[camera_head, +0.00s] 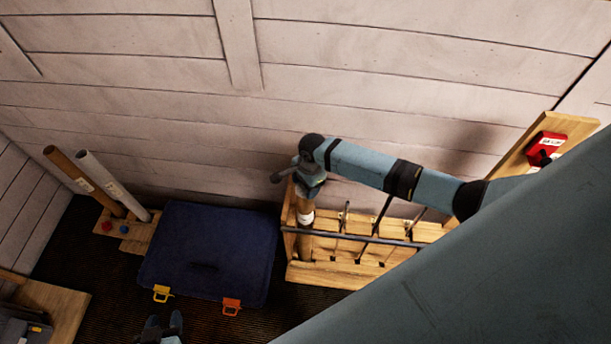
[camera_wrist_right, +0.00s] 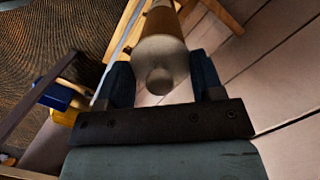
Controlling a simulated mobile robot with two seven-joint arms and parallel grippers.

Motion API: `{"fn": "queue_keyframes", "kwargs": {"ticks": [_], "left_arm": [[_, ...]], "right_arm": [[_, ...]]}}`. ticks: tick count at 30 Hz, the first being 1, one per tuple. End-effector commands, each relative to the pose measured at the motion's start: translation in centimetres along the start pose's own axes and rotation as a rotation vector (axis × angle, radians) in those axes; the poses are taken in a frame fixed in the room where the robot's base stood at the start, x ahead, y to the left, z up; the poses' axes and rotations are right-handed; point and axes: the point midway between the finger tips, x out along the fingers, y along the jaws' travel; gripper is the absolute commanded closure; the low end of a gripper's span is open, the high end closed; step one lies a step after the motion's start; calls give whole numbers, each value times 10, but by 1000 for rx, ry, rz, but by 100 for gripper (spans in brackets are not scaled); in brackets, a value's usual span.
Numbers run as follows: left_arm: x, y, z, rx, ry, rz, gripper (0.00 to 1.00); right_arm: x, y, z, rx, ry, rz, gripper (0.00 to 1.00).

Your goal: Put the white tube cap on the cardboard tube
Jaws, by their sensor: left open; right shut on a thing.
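The cardboard tube (camera_head: 303,235) stands in the left end of the wooden rack, a pale band around it. My right gripper (camera_head: 308,182) is at its top end. In the right wrist view, this gripper (camera_wrist_right: 163,80) is shut on the white tube cap (camera_wrist_right: 160,60), a pale round piece with a small round centre. The brown tube (camera_wrist_right: 160,20) is in line directly behind the cap; I cannot tell whether the cap is seated on it. My left gripper (camera_head: 164,322) is open and empty at the bottom edge of the head view.
The wooden rack (camera_head: 330,275) has a dark rail and several thin shafts. A dark blue case (camera_head: 210,245) with yellow and orange latches lies left of it. Brown (camera_head: 85,180) and white (camera_head: 115,185) tubes lean in a wooden stand at the left. A plank wall is behind.

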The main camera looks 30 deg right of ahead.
Motion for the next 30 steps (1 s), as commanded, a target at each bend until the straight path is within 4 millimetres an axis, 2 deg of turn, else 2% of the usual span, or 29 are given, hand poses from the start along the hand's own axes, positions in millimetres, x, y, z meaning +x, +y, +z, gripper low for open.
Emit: {"fn": "queue_keyframes", "kwargs": {"ticks": [4, 5, 8, 16, 20, 23, 30], "left_arm": [[-1, 0, 0, 0, -1, 0, 57], [-1, 0, 0, 0, -1, 0, 57], [-1, 0, 0, 0, -1, 0, 57], [0, 0, -2, 1, 2, 0, 57], [1, -1, -3, 2, 5, -1, 57], [2, -1, -4, 2, 7, -2, 57], [4, -1, -2, 2, 7, -2, 57]], "right_arm": [[2, 0, 0, 0, -1, 0, 52], [2, 0, 0, 0, 0, 0, 32], [2, 0, 0, 0, 0, 0, 9], [2, 0, 0, 0, 0, 0, 9], [-6, -1, -1, 1, 0, -2, 9], [-22, 0, -1, 0, 0, -3, 9], [-77, 0, -1, -1, 0, -4, 9]]}}
